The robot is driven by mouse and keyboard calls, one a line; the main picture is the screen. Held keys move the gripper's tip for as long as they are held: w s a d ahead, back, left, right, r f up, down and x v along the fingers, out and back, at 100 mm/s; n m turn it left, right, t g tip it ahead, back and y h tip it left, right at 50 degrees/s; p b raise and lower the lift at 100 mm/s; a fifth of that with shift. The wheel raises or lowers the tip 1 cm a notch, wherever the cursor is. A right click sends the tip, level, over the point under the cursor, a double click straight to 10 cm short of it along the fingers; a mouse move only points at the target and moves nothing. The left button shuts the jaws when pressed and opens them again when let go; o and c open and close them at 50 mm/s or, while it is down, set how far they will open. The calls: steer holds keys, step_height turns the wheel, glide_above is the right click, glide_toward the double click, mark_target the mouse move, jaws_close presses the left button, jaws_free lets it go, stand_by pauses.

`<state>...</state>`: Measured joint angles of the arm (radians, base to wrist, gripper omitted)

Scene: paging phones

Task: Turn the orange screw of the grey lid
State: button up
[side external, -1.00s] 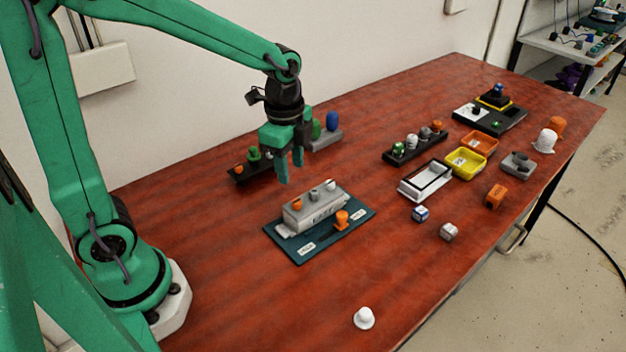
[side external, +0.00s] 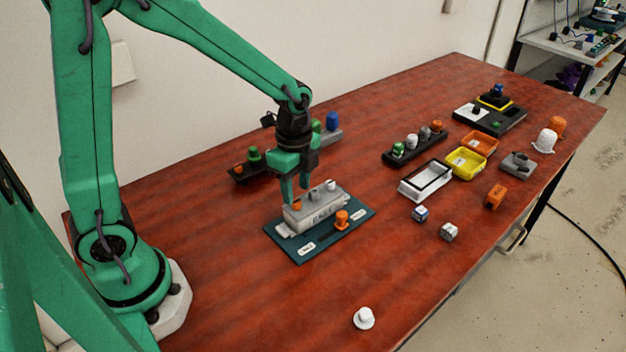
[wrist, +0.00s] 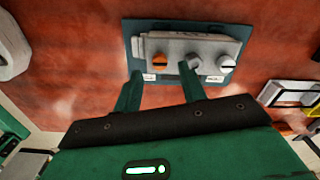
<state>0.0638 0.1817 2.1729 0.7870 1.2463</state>
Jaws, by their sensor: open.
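The grey lid (side external: 320,209) lies as a long block on a dark teal plate (side external: 291,249). A row of three screws stands on its top: the orange screw (side external: 296,205) at the left end, a grey one (side external: 314,194) in the middle and a white one (side external: 330,186) at the right. My gripper (side external: 295,194) is open, pointing down just above the lid's left end. In the wrist view, the orange screw (wrist: 160,60) shows between the directions of my two fingertips (wrist: 159,76), with nothing held. I cannot tell whether the fingertips reach down around it.
A separate orange knob (side external: 341,219) stands on the plate in front of the lid. Behind my gripper is a dark rack (side external: 240,177) with small parts. Trays and blocks, including a yellow bin (side external: 466,163), stand to the right. A white knob (side external: 364,319) lies near the front.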

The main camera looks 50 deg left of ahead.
mark_target(296, 201)
steer(key=shift+f, duration=1.7)
jaws_close()
